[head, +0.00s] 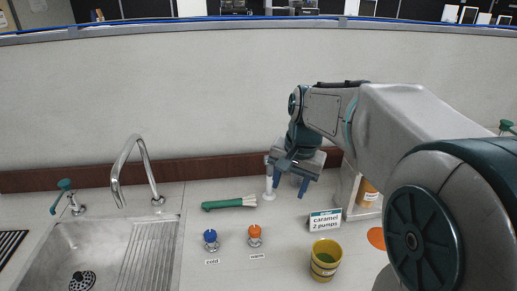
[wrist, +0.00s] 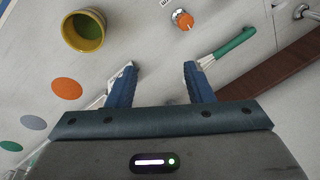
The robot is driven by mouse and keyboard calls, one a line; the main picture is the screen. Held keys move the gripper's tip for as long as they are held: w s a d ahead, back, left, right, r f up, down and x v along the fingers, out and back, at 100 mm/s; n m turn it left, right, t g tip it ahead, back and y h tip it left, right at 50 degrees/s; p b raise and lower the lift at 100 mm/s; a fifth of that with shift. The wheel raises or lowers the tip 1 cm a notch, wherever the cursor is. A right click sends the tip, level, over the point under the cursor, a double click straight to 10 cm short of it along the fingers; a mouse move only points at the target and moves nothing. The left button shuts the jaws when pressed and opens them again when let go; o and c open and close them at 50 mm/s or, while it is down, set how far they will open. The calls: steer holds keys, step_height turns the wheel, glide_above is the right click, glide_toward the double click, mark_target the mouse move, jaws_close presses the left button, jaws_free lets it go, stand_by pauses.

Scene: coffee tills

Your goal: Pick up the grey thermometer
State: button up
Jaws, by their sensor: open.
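I cannot make out a grey thermometer for certain in either view. A pale, slim upright thing (head: 268,184) stands just left of my gripper in the head view; I cannot tell what it is. My gripper (head: 290,186) hangs above the back of the counter. In the wrist view my gripper (wrist: 157,72) has its two blue fingers wide apart, with only bare counter between them. A green-handled thing with a white end (head: 230,203) lies to the left of my gripper; it also shows beyond the right finger in the wrist view (wrist: 235,43).
A "caramel 2 pumps" sign (head: 325,220) and a yellow-green cup (head: 325,260) stand to the right. Blue (head: 210,239) and orange (head: 254,235) knobs rise from the counter. A sink (head: 110,250) is at left. A wall runs behind.

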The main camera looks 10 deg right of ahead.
steer(key=w+d+r+m+y+p, duration=0.1)
steer(key=w+m, duration=0.2)
steer(key=w, duration=0.4)
steer(key=w+d+r+m+p, duration=0.1)
steer(key=w+r+m+p, duration=0.1)
steer(key=w, duration=0.5)
steer(key=m+g+y+p, duration=0.2)
steer(key=m+y+p, duration=0.1)
steer(key=m, duration=0.4)
glide_toward(268, 165)
steer(key=x, duration=0.5)
steer(key=shift+w+a+f, duration=0.1)
steer(key=shift+w+a, duration=0.1)
steer(key=shift+w, duration=0.2)
steer(key=shift+h, duration=0.3)
steer(key=shift+d+p+x, duration=0.15)
steer(key=shift+p+x, duration=0.45)
steer(key=shift+x, duration=0.75)
steer(key=shift+d+p+x, duration=0.15)
steer(key=shift+p+x, duration=0.45)
steer(key=shift+x, duration=0.8)
steer(key=shift+w+f, duration=0.1)
steer(key=shift+w, duration=0.05)
steer(key=shift+c, duration=0.4)
jaws_close()
